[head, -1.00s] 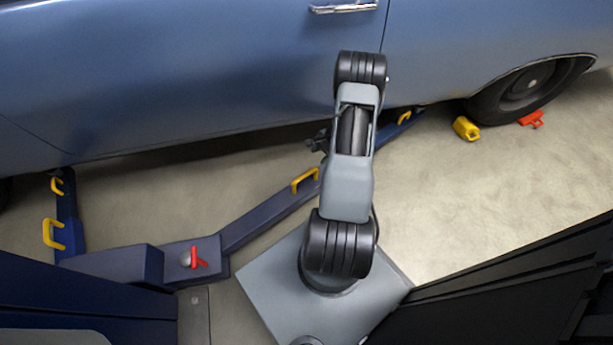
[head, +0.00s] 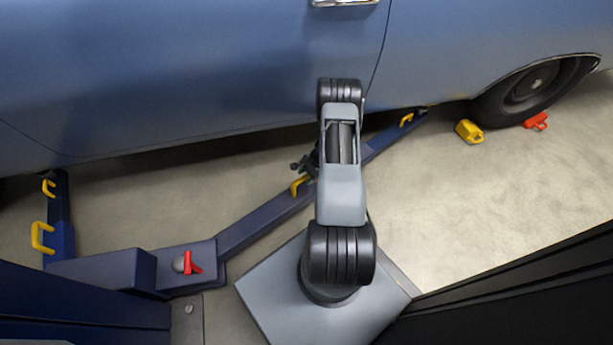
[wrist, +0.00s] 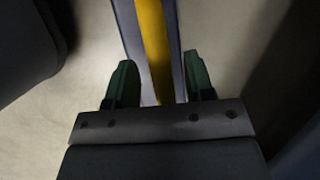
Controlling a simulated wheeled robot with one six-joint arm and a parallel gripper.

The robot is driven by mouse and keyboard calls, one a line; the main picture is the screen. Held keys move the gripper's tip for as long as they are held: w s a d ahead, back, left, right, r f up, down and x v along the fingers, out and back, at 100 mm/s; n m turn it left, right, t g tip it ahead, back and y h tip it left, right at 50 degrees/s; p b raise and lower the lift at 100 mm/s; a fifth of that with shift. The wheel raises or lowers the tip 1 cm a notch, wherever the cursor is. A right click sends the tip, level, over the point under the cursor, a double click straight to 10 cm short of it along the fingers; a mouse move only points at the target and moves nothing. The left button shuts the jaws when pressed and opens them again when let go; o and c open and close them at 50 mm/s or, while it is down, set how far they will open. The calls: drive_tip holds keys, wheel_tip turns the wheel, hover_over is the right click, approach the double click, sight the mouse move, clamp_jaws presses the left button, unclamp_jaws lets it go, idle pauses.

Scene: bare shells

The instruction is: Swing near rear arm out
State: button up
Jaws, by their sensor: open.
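The long dark blue lift arm (head: 265,220) runs from its pivot at lower left up and right under the car's sill, toward the wheel. It has a yellow handle (head: 297,187) midway and another yellow handle (head: 406,120) near its far end. My gripper (head: 305,165) is at the middle handle, mostly hidden behind my arm in the head view. In the wrist view, my gripper (wrist: 160,82) is open, its green fingers on either side of a yellow handle bar (wrist: 153,45), with gaps on both sides. A red lever (head: 192,263) stands at the pivot.
The blue car (head: 200,70) overhangs the arm. A second lift arm (head: 60,225) with yellow handles is at left. A yellow chock (head: 469,131) and a red chock (head: 536,121) lie by the wheel (head: 525,90).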

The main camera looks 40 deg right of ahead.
drive_tip(key=shift+c, duration=0.2)
clamp_jaws()
idle(0.3)
